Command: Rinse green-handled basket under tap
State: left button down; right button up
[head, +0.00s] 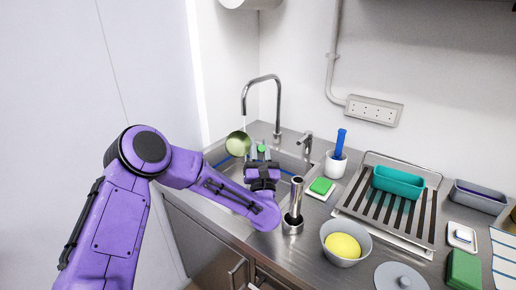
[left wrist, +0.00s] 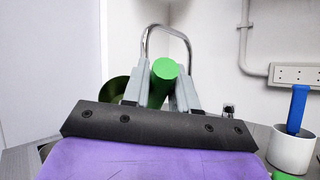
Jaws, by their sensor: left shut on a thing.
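My left gripper (head: 258,157) is shut on the green handle (left wrist: 163,82) of the basket, over the sink (head: 222,165). The round basket (head: 238,143), greenish inside, is held tilted with its opening turned partly toward the head camera. In the left wrist view part of its dark green bowl (left wrist: 114,89) shows behind the left finger. The tall curved tap (head: 262,79) rises behind the sink; its spout end is above the basket. I cannot clearly tell whether water runs from it. The tap's arch also shows in the left wrist view (left wrist: 165,31). My right gripper is not in view.
A metal stick tool (head: 295,205) stands right of the sink. Near it are a white cup with a blue handle (head: 340,140), a green sponge (head: 321,186) and a grey bowl with a yellow ball (head: 342,246). A drying rack (head: 378,218) holds a teal tub (head: 406,181).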

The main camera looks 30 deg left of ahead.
pick_arm(q)
jog(key=shift+w+a, duration=0.55)
jog(key=w+a+f+b, duration=0.1)
jog(key=w+a+b, duration=0.1)
jog(key=w, duration=0.3)
jog(key=shift+w+a+f+b, duration=0.15)
jog(key=shift+a+b, duration=0.15)
jog(key=shift+b, duration=0.1)
